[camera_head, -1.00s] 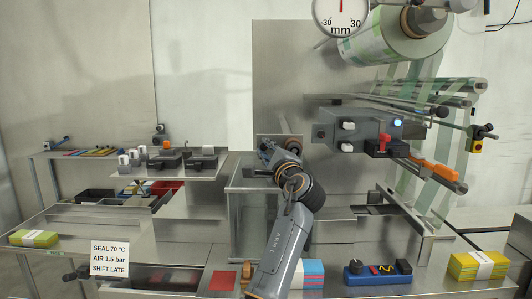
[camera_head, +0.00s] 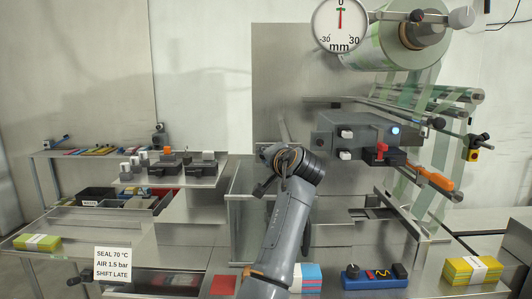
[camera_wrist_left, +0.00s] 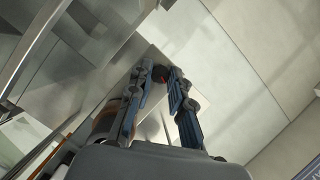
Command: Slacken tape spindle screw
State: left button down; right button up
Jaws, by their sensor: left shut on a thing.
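My left gripper (camera_wrist_left: 160,76) shows in the left wrist view with its two fingers closed at the tips on a small dark knob (camera_wrist_left: 160,73) with a reddish patch. I take the knob for the spindle screw, but its details are too small to tell. In the head view my left arm rises from the bottom middle, and its wrist hides the fingers and the knob. A thin metal rod (camera_head: 283,129) shows just above the wrist, in front of the upright steel plate (camera_head: 285,75). My right gripper is not in view.
Right of my arm is a grey unit (camera_head: 365,138) with white knobs and a red clamp (camera_head: 381,151). A film roll (camera_head: 405,45) and dial gauge (camera_head: 340,25) are above. A blue control box (camera_head: 376,276) and yellow stack (camera_head: 472,270) lie in front.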

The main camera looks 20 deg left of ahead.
pick_arm(q)
jog(key=shift+r+n+h+p, duration=0.1)
jog(key=shift+n+h+p, duration=0.4)
jog(key=shift+n, duration=0.4)
jog(key=c, duration=1.2)
grip_release()
notch_tip(320, 180, up, 10)
